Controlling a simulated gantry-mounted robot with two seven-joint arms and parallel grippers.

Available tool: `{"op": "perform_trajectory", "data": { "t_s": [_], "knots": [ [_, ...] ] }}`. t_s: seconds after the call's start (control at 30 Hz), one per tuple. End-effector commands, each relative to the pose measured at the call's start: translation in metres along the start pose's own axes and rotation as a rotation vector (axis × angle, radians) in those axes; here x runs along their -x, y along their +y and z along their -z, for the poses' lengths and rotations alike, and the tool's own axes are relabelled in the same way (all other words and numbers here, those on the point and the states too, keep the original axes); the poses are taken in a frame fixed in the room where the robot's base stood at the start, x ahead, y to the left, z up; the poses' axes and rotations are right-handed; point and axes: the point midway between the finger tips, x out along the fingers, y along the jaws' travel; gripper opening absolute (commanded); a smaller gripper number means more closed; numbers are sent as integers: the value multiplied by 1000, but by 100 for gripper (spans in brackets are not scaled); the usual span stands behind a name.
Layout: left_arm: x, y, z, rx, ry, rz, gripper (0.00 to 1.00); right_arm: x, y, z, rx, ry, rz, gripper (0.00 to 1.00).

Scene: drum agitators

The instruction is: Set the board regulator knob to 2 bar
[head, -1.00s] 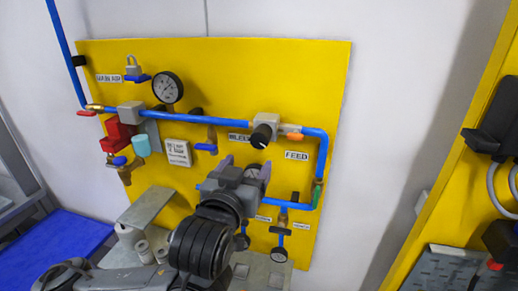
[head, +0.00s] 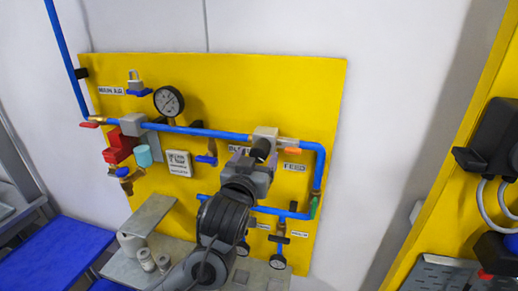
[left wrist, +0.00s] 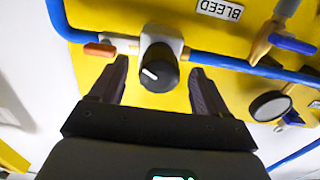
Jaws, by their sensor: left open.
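The regulator is a grey block on the blue pipe with a black knob (head: 261,147), mounted on the yellow board (head: 215,78). In the left wrist view the black knob (left wrist: 160,70) faces the camera, and a white mark shows on its face. My left gripper (head: 255,157) is in front of the regulator. Its open fingers (left wrist: 158,80) lie on either side of the knob in the left wrist view, with visible gaps. I cannot tell how far the fingertips are from it in depth. My right gripper is out of view.
A round gauge (head: 168,101) sits at the board's upper left. An orange tab (head: 291,150) is beside the regulator. Red and teal parts (head: 120,148) and a grey shelf (head: 150,215) are at lower left. Another yellow board (head: 430,215) stands at right.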

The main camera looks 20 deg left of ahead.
Motion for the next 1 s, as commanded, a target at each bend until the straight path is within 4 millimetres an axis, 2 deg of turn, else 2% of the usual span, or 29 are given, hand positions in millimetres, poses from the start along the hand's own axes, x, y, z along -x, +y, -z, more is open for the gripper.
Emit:
{"op": "perform_trajectory", "data": {
  "t_s": [0.23,0.63,1.0],
  "knots": [
    [-21,0,1,-1,1,1,76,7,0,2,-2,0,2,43],
    [-25,0,0,0,1,0,76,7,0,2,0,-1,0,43],
    [-25,0,0,0,1,0,20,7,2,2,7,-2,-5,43]
  ]
}}
